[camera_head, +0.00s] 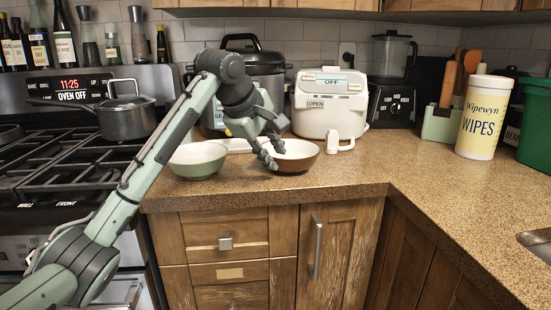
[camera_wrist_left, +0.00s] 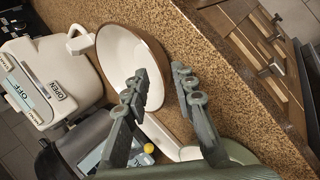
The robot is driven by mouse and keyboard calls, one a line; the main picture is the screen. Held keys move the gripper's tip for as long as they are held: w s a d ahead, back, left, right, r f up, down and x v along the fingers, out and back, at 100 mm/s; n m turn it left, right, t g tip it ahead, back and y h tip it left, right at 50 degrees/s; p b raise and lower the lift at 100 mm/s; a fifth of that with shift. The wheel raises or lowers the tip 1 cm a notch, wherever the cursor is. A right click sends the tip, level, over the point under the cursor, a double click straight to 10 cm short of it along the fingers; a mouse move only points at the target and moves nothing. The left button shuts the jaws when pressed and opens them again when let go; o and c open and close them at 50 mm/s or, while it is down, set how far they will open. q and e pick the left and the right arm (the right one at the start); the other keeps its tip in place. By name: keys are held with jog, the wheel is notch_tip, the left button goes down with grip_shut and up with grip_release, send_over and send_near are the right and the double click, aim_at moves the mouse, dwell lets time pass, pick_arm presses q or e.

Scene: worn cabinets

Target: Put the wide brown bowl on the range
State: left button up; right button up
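The wide brown bowl (camera_head: 298,164), white inside, stands upright on the speckled counter. My left gripper (camera_head: 272,153) is at its left rim, fingers open. In the left wrist view the gripper (camera_wrist_left: 160,75) has one finger over the white inside of the brown bowl (camera_wrist_left: 122,50) and the other outside the rim. I cannot tell whether either finger touches it. The range (camera_head: 62,172), with black grates, is at the left of the head view. My right gripper is not in view.
A green bowl (camera_head: 198,162) stands just left of the brown one. A covered pot (camera_head: 127,118) sits on the back of the range; its front grates are clear. A white appliance (camera_head: 330,112) stands behind the brown bowl.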

pick_arm(q)
jog(key=v, duration=1)
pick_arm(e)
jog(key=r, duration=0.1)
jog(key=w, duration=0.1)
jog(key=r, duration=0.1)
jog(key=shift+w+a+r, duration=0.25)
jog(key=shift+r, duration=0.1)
pick_arm(q)
jog(key=shift+a+r, duration=0.1)
